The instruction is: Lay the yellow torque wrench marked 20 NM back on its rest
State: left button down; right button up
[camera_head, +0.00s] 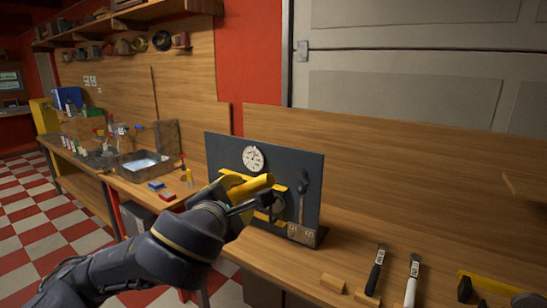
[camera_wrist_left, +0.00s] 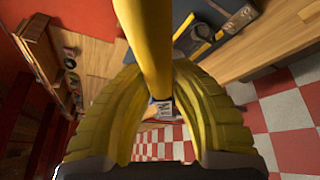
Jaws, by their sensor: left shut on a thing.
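My left gripper (camera_head: 252,192) is in front of the dark upright panel (camera_head: 225,150), near the middle of the head view. It is shut on a yellow bar, which I take to be the yellow torque wrench (camera_wrist_left: 148,40). In the left wrist view the bar runs up from between the yellow ribbed fingers (camera_wrist_left: 158,75). I cannot read a 20 NM mark. In the head view, yellow fingers and yellow wrench are hard to tell apart. A small bare wooden block (camera_head: 332,283) lies on the bench; I cannot tell whether it is the rest.
The panel bears a round white dial (camera_head: 253,158) and a dark wrench (camera_head: 302,195). A black-handled tool (camera_head: 376,270) and a white-handled tool (camera_head: 412,280) lie on the bench at right. A yellow-and-black item (camera_head: 490,283) is at the right edge. A metal tray (camera_head: 145,165) stands at left.

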pick_arm(q)
jog(key=shift+r, duration=0.15)
jog(key=shift+r, duration=2.9)
jog(key=shift+f, duration=0.1)
jog(key=w+f, duration=0.1)
jog(key=f, duration=0.1)
jog(key=a+f+n+y, duration=0.1)
jog(key=f, duration=0.2)
jog(key=w+a+f+y, duration=0.1)
jog(key=f, duration=0.1)
jog(key=shift+w+a+f+n, duration=0.15)
jog(key=shift+w+n, duration=0.15)
jog(key=s+a+f+n+y, duration=0.2)
jog(key=a+f, duration=0.1)
jog(key=f, duration=0.5)
jog(key=s+a+f+n+g+y, duration=0.1)
jog(key=s+a+f+n+y, duration=0.1)
jog(key=f, duration=0.6)
jog(key=s+a+f+n+y, duration=0.1)
jog(key=s+a+f+y, duration=0.2)
jog(key=f, duration=0.6)
jog(key=shift+s+a+n+g+y, duration=0.2)
jog(key=shift+a+n+g+y, duration=0.15)
jog(key=shift+a, duration=0.7)
